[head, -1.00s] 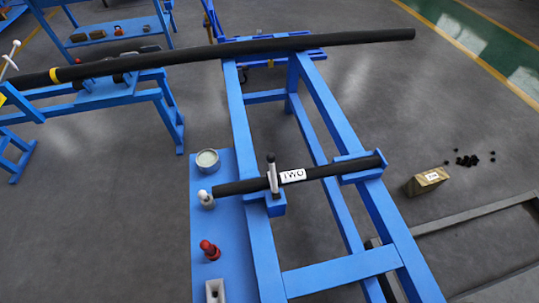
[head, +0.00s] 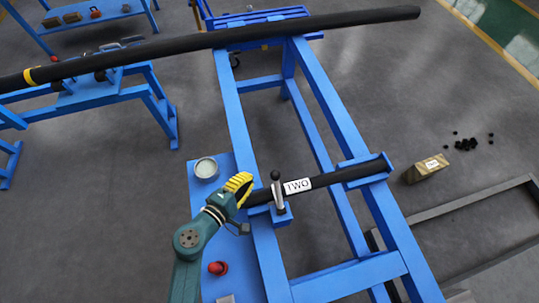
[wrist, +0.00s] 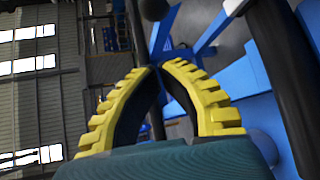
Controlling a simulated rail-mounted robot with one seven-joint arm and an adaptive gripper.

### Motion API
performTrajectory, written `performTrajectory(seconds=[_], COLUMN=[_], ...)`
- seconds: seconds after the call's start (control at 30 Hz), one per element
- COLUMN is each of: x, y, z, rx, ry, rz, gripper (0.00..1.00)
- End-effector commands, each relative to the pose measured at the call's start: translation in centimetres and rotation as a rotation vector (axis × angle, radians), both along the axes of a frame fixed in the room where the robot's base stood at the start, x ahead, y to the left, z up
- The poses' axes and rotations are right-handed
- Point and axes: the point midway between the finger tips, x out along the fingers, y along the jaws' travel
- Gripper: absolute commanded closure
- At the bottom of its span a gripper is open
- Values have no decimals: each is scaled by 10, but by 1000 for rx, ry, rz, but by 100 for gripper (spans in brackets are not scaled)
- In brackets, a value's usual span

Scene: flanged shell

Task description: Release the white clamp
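The white clamp (head: 278,192) has a pale upright lever with a black ball on top. In the head view it stands at a blue support on the black tube (head: 340,176), left of the tube's "TWO" label (head: 298,186). My gripper (head: 248,183), with yellow ribbed fingers, is just left of the clamp, over the tube's left end, and looks apart from the lever. In the wrist view my fingertips (wrist: 158,66) come together with nothing seen between them. A dark round shape at that view's top may be the clamp's ball; I cannot tell.
A blue frame (head: 235,130) carries the tube, and a long black pipe (head: 340,25) crosses behind. A round pale-topped container (head: 206,168) and a red object (head: 218,268) are on the left blue shelf. A small box (head: 427,168) lies on the floor at right.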

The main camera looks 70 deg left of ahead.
Motion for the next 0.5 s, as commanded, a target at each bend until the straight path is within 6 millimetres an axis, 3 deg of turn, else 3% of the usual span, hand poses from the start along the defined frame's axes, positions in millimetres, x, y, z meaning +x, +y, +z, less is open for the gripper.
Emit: performTrajectory(seconds=[0.13, 0.5], x=[-12, -3], y=[1, 7], z=[-7, -10], rx=[-38, -32], ry=[-23, -21], rz=[43, 33], gripper=[100, 100])
